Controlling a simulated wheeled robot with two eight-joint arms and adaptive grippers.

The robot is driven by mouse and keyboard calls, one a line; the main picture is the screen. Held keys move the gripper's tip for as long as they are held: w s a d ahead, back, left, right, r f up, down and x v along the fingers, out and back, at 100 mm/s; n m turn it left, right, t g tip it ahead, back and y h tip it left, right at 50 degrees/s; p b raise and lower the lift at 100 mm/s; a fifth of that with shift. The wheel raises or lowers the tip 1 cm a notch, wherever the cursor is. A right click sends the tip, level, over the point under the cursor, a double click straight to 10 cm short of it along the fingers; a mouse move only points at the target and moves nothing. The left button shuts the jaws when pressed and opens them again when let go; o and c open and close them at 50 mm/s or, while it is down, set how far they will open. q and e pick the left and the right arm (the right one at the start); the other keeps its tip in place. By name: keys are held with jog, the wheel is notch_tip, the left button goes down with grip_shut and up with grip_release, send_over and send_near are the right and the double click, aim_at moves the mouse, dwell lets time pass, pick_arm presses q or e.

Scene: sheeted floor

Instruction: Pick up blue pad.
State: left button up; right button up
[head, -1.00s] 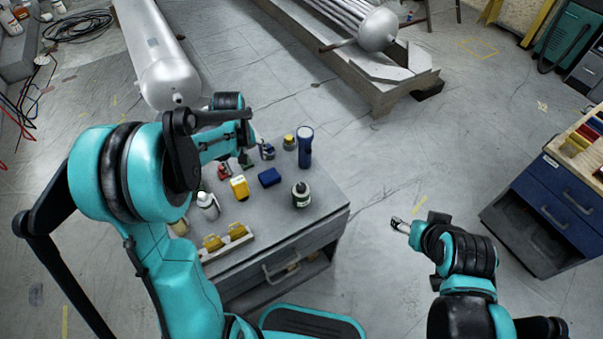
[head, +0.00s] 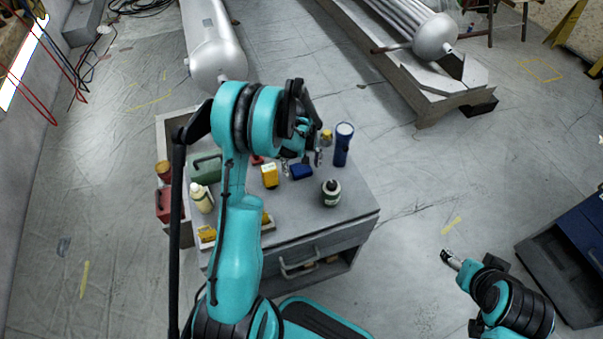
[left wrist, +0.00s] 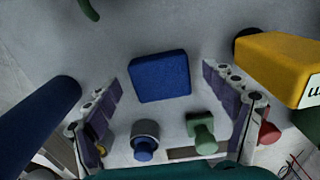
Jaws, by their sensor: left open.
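The blue pad (head: 301,171) lies flat on the grey cabinet top. In the left wrist view the blue pad (left wrist: 159,77) lies ahead of and between the two fingers, apart from both. My left gripper (head: 304,156) is over the cabinet top just behind the pad; it is open and empty, and its spread fingers (left wrist: 163,88) show in the left wrist view. My right gripper (head: 449,258) is off to the right, above the floor and away from the cabinet; its fingers are too small to judge.
A blue flashlight (head: 343,146) stands right of the pad, and a yellow box (head: 269,176) stands left of it. A grey capped item (left wrist: 145,140) and a green item (left wrist: 201,132) sit between the fingers' bases. The cabinet's front right top is clear.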

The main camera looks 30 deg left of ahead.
aim_at(302, 169)
pick_arm(q)
jog(key=shift+f, duration=0.15)
jog(key=c, duration=1.2)
notch_tip(302, 169, up, 10)
jog(key=p, duration=0.4)
